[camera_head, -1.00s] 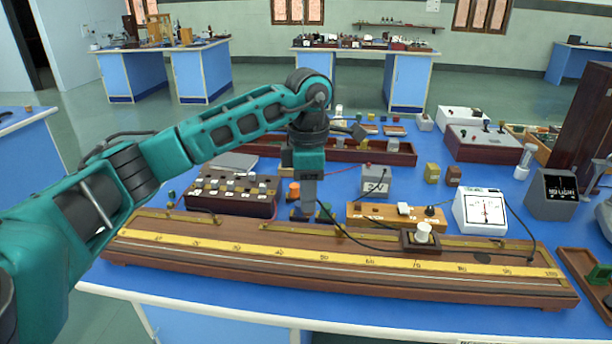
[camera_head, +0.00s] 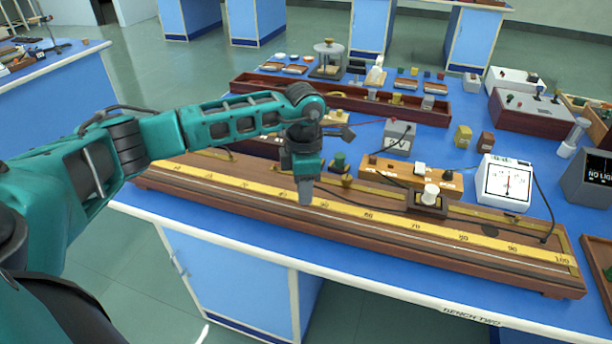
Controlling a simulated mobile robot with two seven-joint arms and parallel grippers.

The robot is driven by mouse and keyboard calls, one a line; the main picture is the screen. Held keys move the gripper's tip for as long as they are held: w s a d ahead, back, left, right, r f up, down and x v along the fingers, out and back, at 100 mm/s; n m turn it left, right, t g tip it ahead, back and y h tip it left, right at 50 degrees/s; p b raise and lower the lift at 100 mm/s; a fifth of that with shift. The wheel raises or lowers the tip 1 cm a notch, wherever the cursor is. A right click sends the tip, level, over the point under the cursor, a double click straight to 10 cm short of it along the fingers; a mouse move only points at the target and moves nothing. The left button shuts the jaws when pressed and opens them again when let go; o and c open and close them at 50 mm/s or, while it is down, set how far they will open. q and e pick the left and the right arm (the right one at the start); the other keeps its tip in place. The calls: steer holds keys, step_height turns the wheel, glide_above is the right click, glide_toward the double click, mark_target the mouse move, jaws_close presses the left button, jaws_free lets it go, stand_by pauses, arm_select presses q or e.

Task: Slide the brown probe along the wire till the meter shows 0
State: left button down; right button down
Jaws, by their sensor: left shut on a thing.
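The brown probe (camera_head: 428,205), a dark brown block with a white knob, sits on the long wooden board (camera_head: 215,198) by the 70 mark of its yellow scale. A thin pale wire runs along the board's front. My left gripper (camera_head: 305,196) points down over the board, near mid-scale, clearly left of the probe with the white knob. Its fingers are shut; what they hold is hidden. My right gripper is out of view.
A wooden block with switches (camera_head: 402,174) and a grey box (camera_head: 398,138) stand behind the board. A long wooden tray (camera_head: 262,94) lies farther back. A black lead runs from near my gripper towards the probe. Blue bench top is free in front of the board.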

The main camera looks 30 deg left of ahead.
arm_select(q)
steer(key=shift+s+f, duration=0.1)
steer(key=shift+f, duration=0.3)
steer(key=shift+f, duration=0.25)
steer(key=shift+f+b, duration=0.45)
steer(key=shift+s+a+r, duration=0.1)
steer(key=shift+s+a, duration=0.05)
steer(key=shift+a, duration=0.3)
steer(key=shift+s+f, duration=0.2)
steer(key=shift+f, duration=0.15)
stand_by(3.1)
steer(key=c, duration=1.3)
jaws_free()
steer(key=o, duration=0.4)
steer(key=shift+w+r, duration=0.1)
steer(key=shift+r, duration=0.05)
